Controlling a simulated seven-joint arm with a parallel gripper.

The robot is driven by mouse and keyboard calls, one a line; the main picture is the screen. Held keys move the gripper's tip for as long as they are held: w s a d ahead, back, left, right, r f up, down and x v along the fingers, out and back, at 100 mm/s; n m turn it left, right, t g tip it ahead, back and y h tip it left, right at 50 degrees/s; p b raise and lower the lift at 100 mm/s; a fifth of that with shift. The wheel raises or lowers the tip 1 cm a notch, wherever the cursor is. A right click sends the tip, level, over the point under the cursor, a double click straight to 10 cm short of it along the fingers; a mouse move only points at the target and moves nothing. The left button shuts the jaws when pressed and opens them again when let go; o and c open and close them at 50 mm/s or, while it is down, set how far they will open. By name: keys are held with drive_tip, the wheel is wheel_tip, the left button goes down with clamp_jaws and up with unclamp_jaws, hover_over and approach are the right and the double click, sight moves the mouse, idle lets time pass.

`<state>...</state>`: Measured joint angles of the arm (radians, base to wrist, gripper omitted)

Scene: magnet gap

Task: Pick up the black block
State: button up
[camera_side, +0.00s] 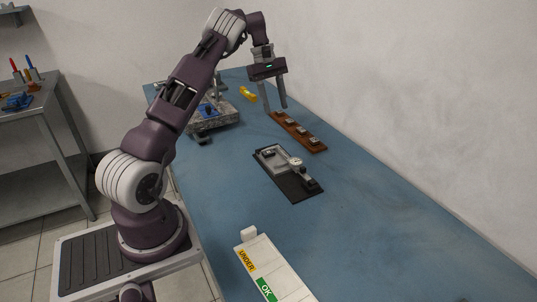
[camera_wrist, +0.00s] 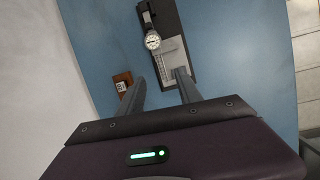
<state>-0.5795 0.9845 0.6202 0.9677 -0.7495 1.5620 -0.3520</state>
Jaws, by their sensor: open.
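A small black block (camera_side: 203,138) lies on the blue table against the front of the granite plate in the side view. I cannot tell for certain that it is the task's block, as another dark piece (camera_side: 310,184) sits on the near end of the black board. My gripper (camera_side: 276,108) points down near the far end of the wooden strip, to the right of the granite plate. It is open with nothing between its fingers. In the wrist view, the open fingers (camera_wrist: 160,76) show below the dial gauge (camera_wrist: 153,41), and I cannot make out the black block there.
The wooden strip (camera_side: 302,133) carries several small metal pieces. The black board (camera_side: 294,193) holds a gauge fixture at mid-table. The granite plate (camera_side: 222,117) bears blue and grey items. A yellow object (camera_side: 248,93) lies behind. A labelled white tray (camera_side: 282,270) is in front. The right side is clear.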

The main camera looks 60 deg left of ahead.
drive_tip(key=n+g+h, duration=0.1)
approach(269, 153)
drive_tip(key=shift+w+d+f, duration=0.15)
drive_tip(key=shift+d+f, duration=0.05)
drive_tip(key=shift+f, duration=0.35)
drive_tip(key=shift+w+d+f, duration=0.15)
drive_tip(key=shift+f, duration=0.35)
drive_tip(key=x, duration=0.5)
drive_tip(key=shift+s+d+f, duration=0.15)
drive_tip(key=shift+d+f, duration=0.05)
drive_tip(key=shift+f, duration=0.1)
clamp_jaws()
